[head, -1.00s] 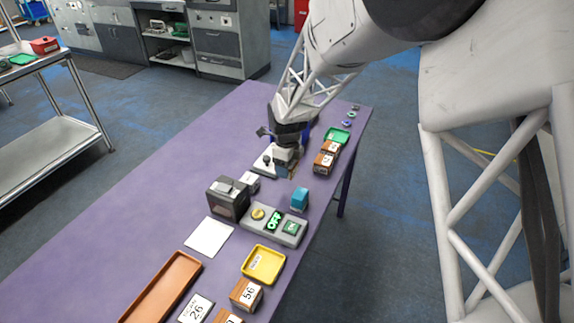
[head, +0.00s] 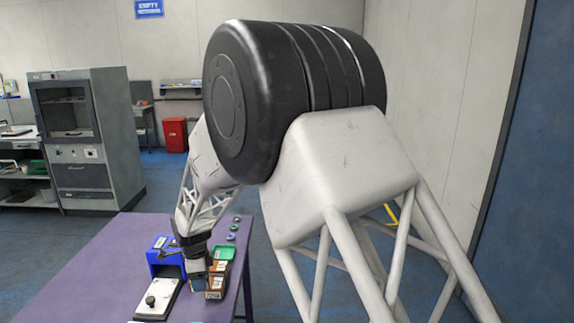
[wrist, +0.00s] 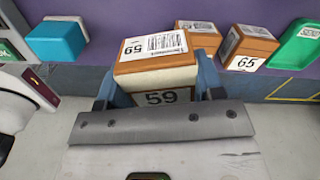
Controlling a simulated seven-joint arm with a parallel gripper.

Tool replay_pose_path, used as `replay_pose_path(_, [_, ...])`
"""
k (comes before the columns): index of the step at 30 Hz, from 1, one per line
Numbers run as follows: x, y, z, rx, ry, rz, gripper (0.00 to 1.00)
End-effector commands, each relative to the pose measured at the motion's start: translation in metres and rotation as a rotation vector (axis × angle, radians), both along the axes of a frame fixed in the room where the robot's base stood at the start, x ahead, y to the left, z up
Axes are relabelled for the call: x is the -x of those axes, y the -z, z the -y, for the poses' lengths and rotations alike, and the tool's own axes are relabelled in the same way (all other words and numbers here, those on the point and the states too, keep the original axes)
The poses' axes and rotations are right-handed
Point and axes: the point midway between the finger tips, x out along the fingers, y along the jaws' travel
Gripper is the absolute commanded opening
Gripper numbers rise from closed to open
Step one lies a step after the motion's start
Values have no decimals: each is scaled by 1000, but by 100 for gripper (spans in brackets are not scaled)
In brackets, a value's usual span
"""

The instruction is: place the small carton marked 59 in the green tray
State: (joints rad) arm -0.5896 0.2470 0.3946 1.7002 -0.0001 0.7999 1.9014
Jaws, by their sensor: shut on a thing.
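The small carton marked 59 (wrist: 155,68) is between the two fingers of my gripper (wrist: 157,86) in the wrist view. It has a brown and cream body, with 59 on its near face and white labels on top. My gripper is shut on it. In the head view my gripper (head: 197,277) is over the purple table, just left of the standing cartons; I cannot make out the held carton there. The green tray (head: 223,253) lies behind those cartons. It also shows at the right edge of the wrist view (wrist: 297,46), apart from the held carton.
A carton marked 65 (wrist: 250,46) and another carton (wrist: 198,32) stand close beyond the held one. A teal block (wrist: 58,41) is at the left.

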Motion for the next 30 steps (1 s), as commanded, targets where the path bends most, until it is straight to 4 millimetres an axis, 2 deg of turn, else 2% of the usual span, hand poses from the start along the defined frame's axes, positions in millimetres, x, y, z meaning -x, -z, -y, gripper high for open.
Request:
replay_pose_path(3, [-30,-1,22,0,-85,1,29])
replay_pose_path(8, [-65,4,53,0,-212,-1,29])
replay_pose_path(14, [-99,24,98,0,-370,-2,29])
replay_pose_path(21, [-125,77,161,0,-560,-4,29])
replay_pose_path(30, [-138,158,249,0,-789,-3,29])
